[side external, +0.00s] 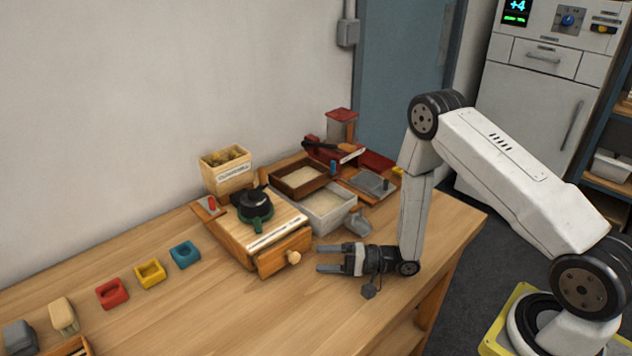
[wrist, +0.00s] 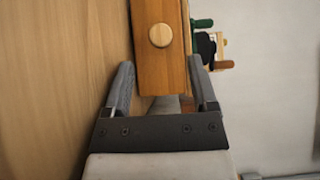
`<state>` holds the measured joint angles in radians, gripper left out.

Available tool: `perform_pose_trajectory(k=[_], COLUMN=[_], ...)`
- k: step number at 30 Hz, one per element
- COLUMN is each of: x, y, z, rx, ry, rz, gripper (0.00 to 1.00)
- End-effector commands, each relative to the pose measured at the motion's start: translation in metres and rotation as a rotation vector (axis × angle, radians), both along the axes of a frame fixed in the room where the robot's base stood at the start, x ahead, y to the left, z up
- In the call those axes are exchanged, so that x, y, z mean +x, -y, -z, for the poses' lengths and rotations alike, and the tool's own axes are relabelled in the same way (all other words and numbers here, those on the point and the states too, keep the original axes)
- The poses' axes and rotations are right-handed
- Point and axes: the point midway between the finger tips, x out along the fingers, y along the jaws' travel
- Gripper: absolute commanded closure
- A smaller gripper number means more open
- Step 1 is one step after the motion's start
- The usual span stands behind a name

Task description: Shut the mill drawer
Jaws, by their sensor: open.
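The mill (side external: 240,232) is a wooden box with a dark grinder and green ring on top, standing on the table. Its drawer (side external: 283,252) faces the front right and appears to stick out a little, with a round pale knob (side external: 294,257). My gripper (side external: 328,258) is open and empty, low over the table, just right of the drawer front. In the wrist view, the drawer front (wrist: 163,75) with its knob (wrist: 159,35) shows ahead, between the two spread fingers (wrist: 160,85). I cannot tell whether a finger touches it.
Behind the gripper are a grey tray (side external: 327,222), a brown tray (side external: 277,180) and a grey scoop (side external: 360,224). A labelled wooden box (side external: 228,179) stands behind the mill. Coloured blocks, including a teal one (side external: 185,254), lie at left.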

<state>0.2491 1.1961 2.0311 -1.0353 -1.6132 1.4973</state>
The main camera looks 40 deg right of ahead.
Motion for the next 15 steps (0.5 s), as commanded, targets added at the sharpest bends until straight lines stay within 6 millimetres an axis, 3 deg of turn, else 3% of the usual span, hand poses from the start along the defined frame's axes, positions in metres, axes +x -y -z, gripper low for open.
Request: perform_pose_trajectory(k=[12, 13, 15], x=[-0.0057, -0.0056, -0.0055], y=[0.0054, 0.0054, 0.0054], z=[-0.0001, -0.0001, -0.0002], rx=[0.001, 0.001, 0.0], ry=[0.001, 0.001, 0.0], rz=[0.0, 0.0, 0.001], gripper=[0.26, 0.29, 0.51])
